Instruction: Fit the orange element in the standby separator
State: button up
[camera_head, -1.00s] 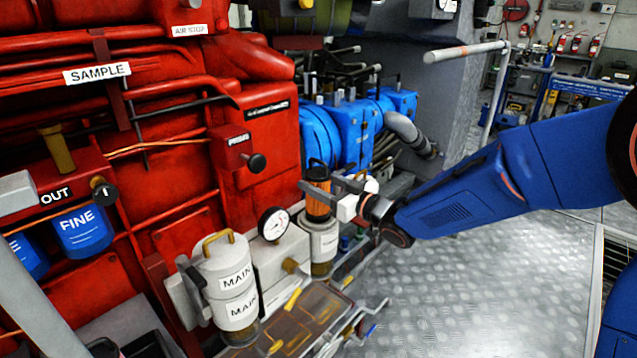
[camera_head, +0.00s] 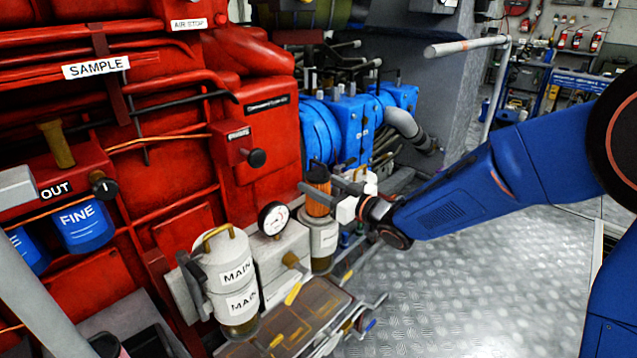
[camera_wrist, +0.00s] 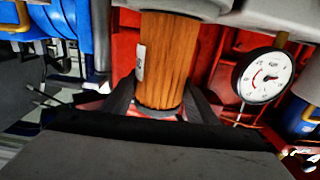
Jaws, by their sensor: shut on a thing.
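The orange element (camera_head: 318,205) is upright, with a dark cap on its top. It stands directly over the white bowl of the separator (camera_head: 323,240), right of the gauge. My gripper (camera_head: 330,192) is shut on the element from the right, near its upper part. In the wrist view the element (camera_wrist: 168,55) runs between my fingers (camera_wrist: 160,105), and its far end meets or enters the pale rim (camera_wrist: 195,8). How deep it sits inside is hidden. The separator labelled MAIN (camera_head: 228,270) stands closer, to the left, with a brass handle on top.
A pressure gauge (camera_head: 273,219) sits between the two separators, close to my gripper. A drip tray (camera_head: 290,320) with yellow-handled valves lies below. Red engine panels (camera_head: 262,165) and blue machinery (camera_head: 345,130) stand behind. The tread-plate floor (camera_head: 460,280) on the right is open.

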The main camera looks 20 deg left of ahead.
aim_at(319, 208)
jog(key=shift+f, duration=3.9)
jog(key=o, duration=1.3)
jog(key=shift+o, duration=0.2)
jog(key=shift+d, duration=0.1)
jog(key=v, duration=1.7)
jog(key=shift+d, duration=0.1)
